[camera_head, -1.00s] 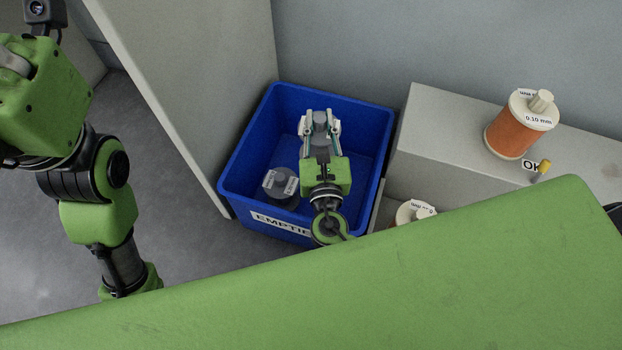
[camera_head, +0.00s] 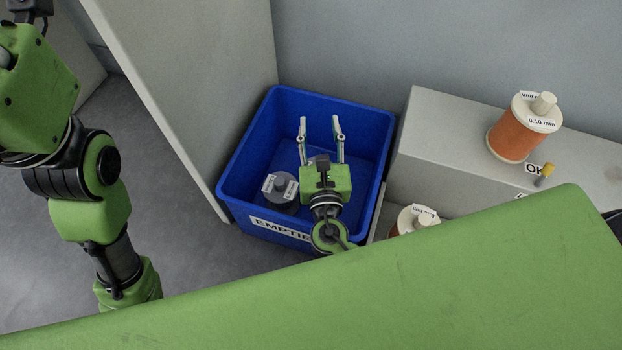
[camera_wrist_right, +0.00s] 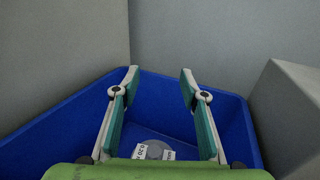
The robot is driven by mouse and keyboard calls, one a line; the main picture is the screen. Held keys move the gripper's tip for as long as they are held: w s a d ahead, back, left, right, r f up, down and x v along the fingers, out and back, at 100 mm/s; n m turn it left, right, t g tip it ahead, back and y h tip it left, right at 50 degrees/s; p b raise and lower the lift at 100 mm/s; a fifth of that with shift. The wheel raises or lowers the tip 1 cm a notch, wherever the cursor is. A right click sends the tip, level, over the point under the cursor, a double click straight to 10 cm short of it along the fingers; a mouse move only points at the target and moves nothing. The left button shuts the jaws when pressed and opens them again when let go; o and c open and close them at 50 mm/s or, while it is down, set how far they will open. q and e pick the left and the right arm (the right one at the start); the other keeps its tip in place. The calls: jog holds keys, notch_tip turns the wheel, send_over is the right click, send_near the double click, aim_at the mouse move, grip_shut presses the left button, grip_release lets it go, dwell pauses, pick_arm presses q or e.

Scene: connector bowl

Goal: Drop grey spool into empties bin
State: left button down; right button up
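The blue empties bin (camera_head: 375,116) stands on the floor with its label facing front. A dark grey spool (camera_head: 281,190) with white labels lies inside at the left. My right gripper (camera_head: 320,122) is open and empty over the bin, its fingers apart. In the right wrist view, a grey spool (camera_wrist_right: 155,151) with labels lies on the bin floor below the open fingers (camera_wrist_right: 158,85). It is partly hidden by the gripper, and I cannot tell whether it is the same spool. My left arm is at the left edge, its fingers out of view.
A grey ledge (camera_head: 440,150) right of the bin carries an orange spool (camera_head: 513,139) and a small yellow-tipped peg (camera_head: 544,173). Another spool (camera_head: 407,220) shows partly behind my green body. A tall grey panel (camera_head: 190,90) stands close on the bin's left.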

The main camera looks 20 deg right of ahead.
jog(key=v, duration=1.2)
